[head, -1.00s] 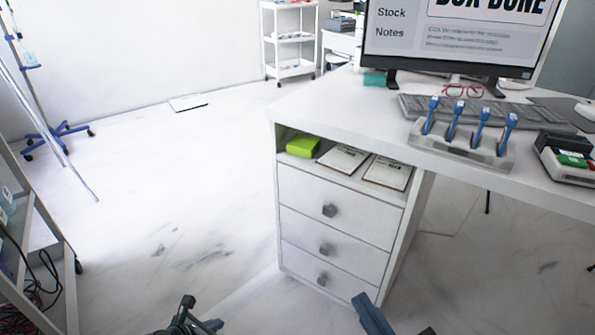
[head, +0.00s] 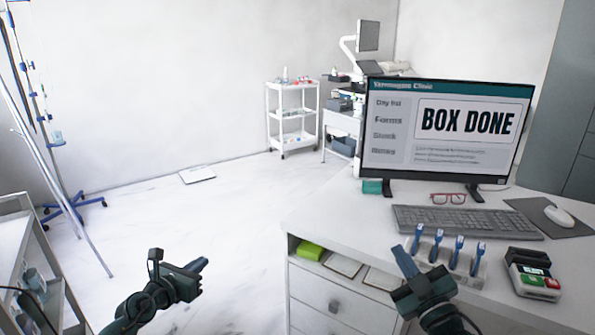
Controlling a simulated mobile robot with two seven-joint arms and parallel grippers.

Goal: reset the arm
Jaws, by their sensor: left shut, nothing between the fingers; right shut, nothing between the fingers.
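My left gripper (head: 203,266) is over the floor to the left of the desk, its dark arm coming in from the bottom left. It is shut and empty. My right gripper (head: 403,254) is in front of the desk's front edge, pointing up and to the left. It is shut and empty, and hides part of the desk edge and drawer unit behind it.
The white desk (head: 335,222) holds a monitor (head: 440,135) reading "BOX DONE", a keyboard (head: 465,222), a rack (head: 480,279) of blue-topped tools and a card terminal (head: 533,275). A shelf cart (head: 22,240) stands left. Open floor lies between.

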